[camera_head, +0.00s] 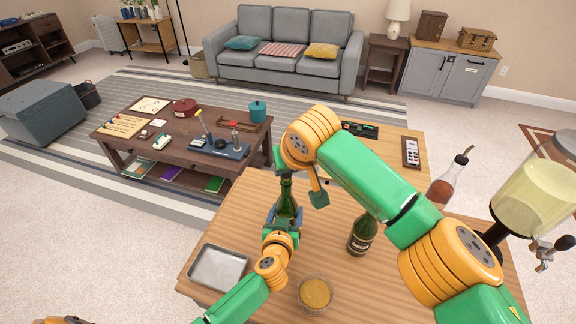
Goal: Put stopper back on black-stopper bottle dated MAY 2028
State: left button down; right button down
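A dark green bottle (286,189) stands upright on the wooden table, its neck pointing up. My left gripper (286,217) comes from the front with a finger on each side of its lower body and appears shut on it. A second dark green bottle (362,233) with a label stands to the right; its top is hidden behind my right arm. My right gripper (319,197) hangs from the bent arm, just right of the first bottle's neck and apart from it. Its fingertips are mostly hidden, and I cannot tell whether it holds a stopper. No label date is legible.
A metal tray (218,288) lies at the table's front left and a bowl (316,309) of yellow-brown contents at the front. An amber bottle with a black pourer (442,188) and a drink dispenser (533,194) stand at the right.

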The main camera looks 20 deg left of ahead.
jog(key=shift+f, duration=0.45)
jog(key=shift+c, duration=2.4)
grip_release()
jog(key=shift+r, duration=0.1)
jog(key=v, duration=1.2)
pick_arm(q)
grip_release()
jog(key=p+v, duration=0.2)
jog(key=v, duration=0.5)
pick_arm(e)
jog(key=shift+r, duration=0.9)
